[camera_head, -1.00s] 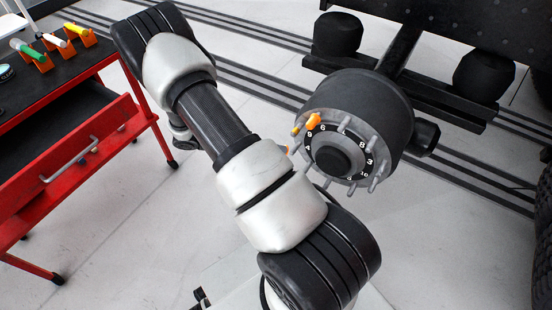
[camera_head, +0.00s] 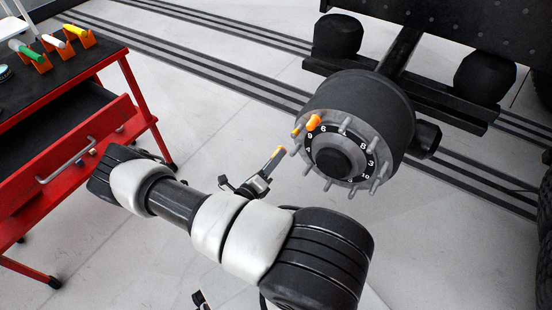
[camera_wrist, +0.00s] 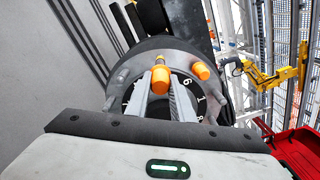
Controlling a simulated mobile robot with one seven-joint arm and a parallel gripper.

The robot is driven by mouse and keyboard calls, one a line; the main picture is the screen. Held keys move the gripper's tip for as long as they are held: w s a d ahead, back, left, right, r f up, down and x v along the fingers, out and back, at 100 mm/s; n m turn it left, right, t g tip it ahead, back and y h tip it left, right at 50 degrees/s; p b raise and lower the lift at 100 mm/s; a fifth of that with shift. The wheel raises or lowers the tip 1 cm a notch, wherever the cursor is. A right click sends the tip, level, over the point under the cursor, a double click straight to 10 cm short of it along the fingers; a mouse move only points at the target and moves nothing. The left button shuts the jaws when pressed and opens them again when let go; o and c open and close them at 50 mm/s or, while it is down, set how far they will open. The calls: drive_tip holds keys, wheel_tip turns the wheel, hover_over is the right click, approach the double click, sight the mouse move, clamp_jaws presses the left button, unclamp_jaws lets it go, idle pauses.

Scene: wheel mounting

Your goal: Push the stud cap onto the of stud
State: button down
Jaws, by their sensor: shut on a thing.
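The black wheel hub (camera_head: 345,150) stands at the centre right, with a ring of grey studs around its numbered face. My gripper (camera_head: 272,161) is just left of the hub in the head view, pointing at its left edge. It is shut on an orange stud cap (camera_head: 280,152), which also shows between the fingers in the wrist view (camera_wrist: 160,80). The held cap looks close to the stud ring, but whether it touches a stud is unclear. A second orange cap (camera_head: 314,121) sits on an upper left stud. A gold-coloured stud (camera_head: 296,131) is beside it.
A red workbench (camera_head: 110,125) with an open drawer stands at the left, with coloured items in orange holders (camera_head: 80,37) on top. The dark truck frame (camera_head: 440,40) is behind the hub. The light floor between bench and hub is free.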

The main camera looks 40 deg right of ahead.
sight(293, 137)
drive_tip(key=shift+b+x, duration=0.3)
drive_tip(key=shift+x, duration=2.5)
drive_tip(key=shift+w+d, duration=0.2)
drive_tip(key=shift+d, duration=0.2)
drive_tip(key=shift+b+x, duration=0.35)
drive_tip(key=shift+x, duration=1.9)
drive_tip(key=shift+d+r, duration=0.1)
drive_tip(key=c, duration=1.5)
unclamp_jaws()
drive_tip(key=shift+o, duration=0.2)
drive_tip(key=p+v, duration=0.2)
drive_tip(key=v, duration=1.5)
drive_tip(key=shift+a+p, duration=0.25)
drive_tip(key=shift+p, duration=0.15)
